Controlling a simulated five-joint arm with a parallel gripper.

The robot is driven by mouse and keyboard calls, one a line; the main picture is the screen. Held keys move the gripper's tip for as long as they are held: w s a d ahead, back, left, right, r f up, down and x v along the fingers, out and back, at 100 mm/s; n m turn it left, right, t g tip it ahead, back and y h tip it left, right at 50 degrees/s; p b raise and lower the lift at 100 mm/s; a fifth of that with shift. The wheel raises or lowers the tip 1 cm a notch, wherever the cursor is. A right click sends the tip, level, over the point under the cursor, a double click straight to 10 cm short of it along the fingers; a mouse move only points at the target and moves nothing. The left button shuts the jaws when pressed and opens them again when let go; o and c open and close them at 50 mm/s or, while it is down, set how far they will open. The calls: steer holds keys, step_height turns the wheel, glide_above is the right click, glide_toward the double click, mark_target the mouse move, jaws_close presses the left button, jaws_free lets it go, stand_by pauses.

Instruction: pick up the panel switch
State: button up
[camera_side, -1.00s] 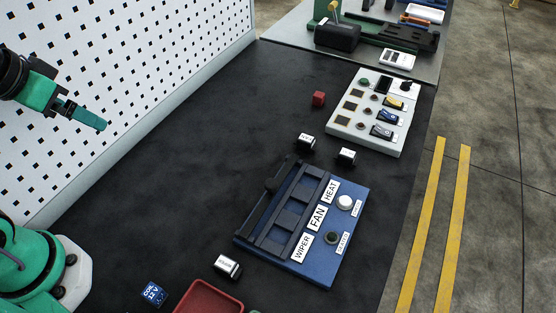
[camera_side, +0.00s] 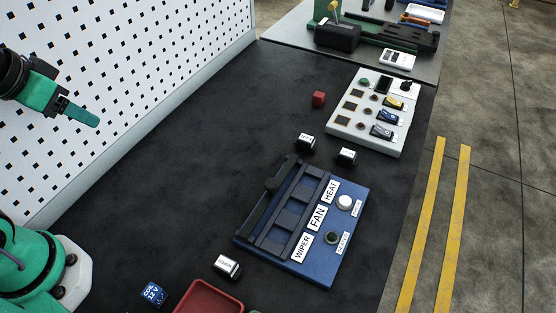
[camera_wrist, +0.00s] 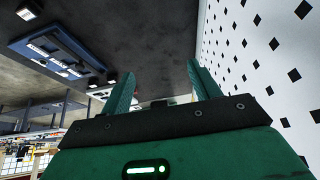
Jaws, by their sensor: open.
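Small black blocks with white labelled tops, which look like panel switches, lie on the dark mat: one near the front (camera_side: 228,267) and two behind the blue panel, a left one (camera_side: 305,142) and a right one (camera_side: 346,156). I cannot tell which is the one named. The blue panel (camera_side: 318,268) has black slots beside labels WIPER, FAN and HEAT; the slots look empty. My gripper (camera_side: 90,118) is high at the left by the white pegboard, well apart from the blocks. In the wrist view its green fingers (camera_wrist: 158,78) are spread with nothing between them.
A red cube (camera_side: 318,98) and a grey control box (camera_side: 365,127) stand behind. A blue cube (camera_side: 153,293) and a red tray (camera_side: 208,297) are at the front. The pegboard (camera_side: 130,80) walls the left side. The mat's (camera_side: 170,190) middle-left is clear.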

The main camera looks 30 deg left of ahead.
steer(key=d+m, duration=0.1)
steer(key=m+g, duration=0.6)
steer(key=m, duration=2.9)
glide_above(225, 264)
step_height(225, 264, down, 15)
steer(key=shift+s+f, duration=0.1)
steer(key=shift+s, duration=0.05)
steer(key=shift+f, duration=1.35)
steer(key=shift+f, duration=0.1)
steer(key=shift+f, duration=2.45)
